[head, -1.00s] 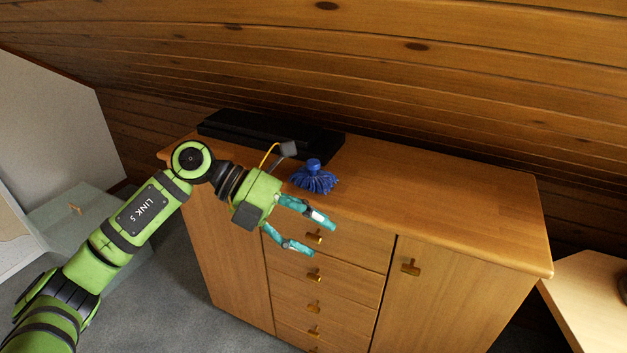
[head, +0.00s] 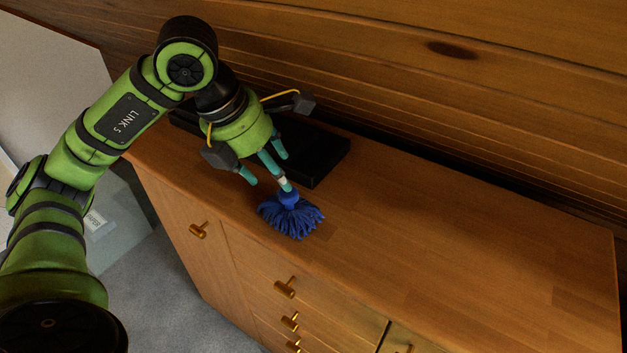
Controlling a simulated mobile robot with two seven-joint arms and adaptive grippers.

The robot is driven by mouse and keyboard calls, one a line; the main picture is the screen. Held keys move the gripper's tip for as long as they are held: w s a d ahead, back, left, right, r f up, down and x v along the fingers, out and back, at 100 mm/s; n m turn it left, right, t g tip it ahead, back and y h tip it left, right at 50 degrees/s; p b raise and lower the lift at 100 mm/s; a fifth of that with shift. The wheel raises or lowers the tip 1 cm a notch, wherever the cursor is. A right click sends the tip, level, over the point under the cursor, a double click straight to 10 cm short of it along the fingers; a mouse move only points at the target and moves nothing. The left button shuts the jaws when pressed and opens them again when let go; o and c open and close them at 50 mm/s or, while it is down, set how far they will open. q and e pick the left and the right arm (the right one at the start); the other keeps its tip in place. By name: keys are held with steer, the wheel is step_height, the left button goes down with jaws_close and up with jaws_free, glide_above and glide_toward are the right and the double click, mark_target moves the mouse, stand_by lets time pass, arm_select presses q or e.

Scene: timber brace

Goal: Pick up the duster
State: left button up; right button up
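My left gripper (head: 270,173) points down from the upper left, just above and to the left of the duster. Its teal fingers are spread apart. My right gripper is not in view.
A flat black box (head: 325,162) lies on the cabinet top (head: 450,230) behind the duster, close to my gripper. The slanted timber wall (head: 480,110) rises behind the cabinet. The cabinet top to the right is clear.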

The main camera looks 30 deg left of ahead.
mark_target(289, 204)
arm_select(q)
steer(key=shift+s+x, duration=0.2)
steer(key=shift+x, duration=1)
steer(key=x, duration=0.3)
steer(key=shift+w+d+f+p, duration=0.15)
steer(key=shift+d+f+p, duration=0.15)
steer(key=shift+p, duration=0.05)
steer(key=shift+w+f, duration=0.15)
steer(key=shift+f, duration=0.1)
jaws_close()
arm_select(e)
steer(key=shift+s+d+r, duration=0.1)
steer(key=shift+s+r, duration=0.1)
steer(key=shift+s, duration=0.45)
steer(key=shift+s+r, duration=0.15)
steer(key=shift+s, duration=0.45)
